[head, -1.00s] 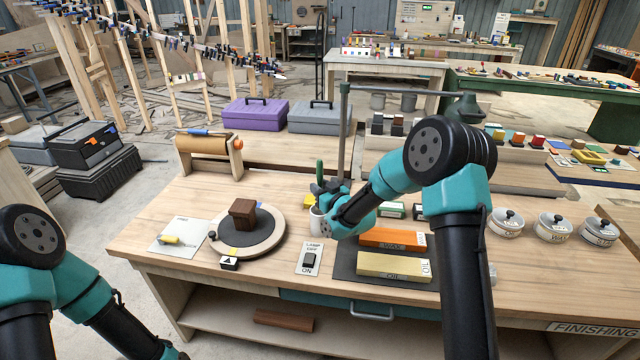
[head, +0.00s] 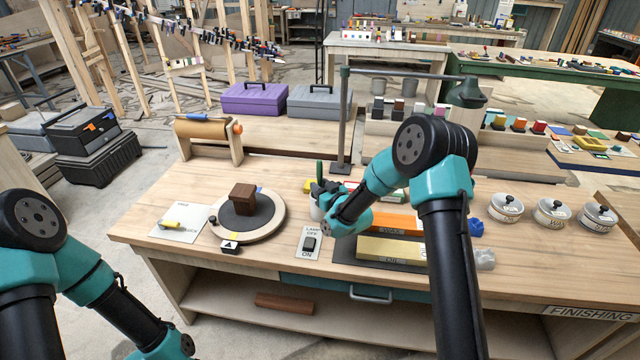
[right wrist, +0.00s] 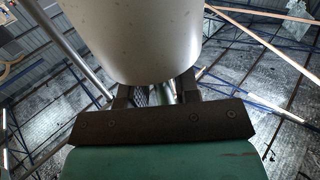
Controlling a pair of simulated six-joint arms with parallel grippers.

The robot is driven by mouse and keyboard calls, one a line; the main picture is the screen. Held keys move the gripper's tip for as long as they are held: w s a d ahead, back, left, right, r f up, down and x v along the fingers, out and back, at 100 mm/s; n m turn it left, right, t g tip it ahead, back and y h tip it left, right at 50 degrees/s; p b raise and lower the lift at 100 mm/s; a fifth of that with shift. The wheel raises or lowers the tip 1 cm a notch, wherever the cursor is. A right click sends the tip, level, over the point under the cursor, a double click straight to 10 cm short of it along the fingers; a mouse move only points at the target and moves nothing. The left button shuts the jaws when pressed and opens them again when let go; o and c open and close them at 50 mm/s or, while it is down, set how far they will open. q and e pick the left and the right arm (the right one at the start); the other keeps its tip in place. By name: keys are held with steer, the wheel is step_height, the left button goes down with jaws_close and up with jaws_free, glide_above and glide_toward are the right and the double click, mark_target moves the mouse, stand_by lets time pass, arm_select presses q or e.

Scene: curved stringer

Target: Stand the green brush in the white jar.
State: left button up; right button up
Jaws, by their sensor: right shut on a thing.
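The green brush (head: 319,171) stands upright in the head view. My right gripper (head: 322,188) is shut on it, right at the top of the white jar (head: 315,212). My gripper and wrist cover part of the jar, and the brush's lower end is hidden, so I cannot tell how deep it reaches. In the right wrist view the pale wall of the jar (right wrist: 140,35) fills the top centre, close in front of the gripper fingers (right wrist: 158,92). My left arm shows at the lower left of the head view; its fingers are out of view.
A lamp switch plate (head: 310,243) lies just in front of the jar. A round turntable with a brown block (head: 242,198) stands to the left. Orange and yellow stones (head: 390,250) lie to the right. A lamp post (head: 343,120) rises behind.

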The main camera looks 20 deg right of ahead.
stand_by(0.3)
steer(key=o, duration=1)
steer(key=shift+v, duration=3.8)
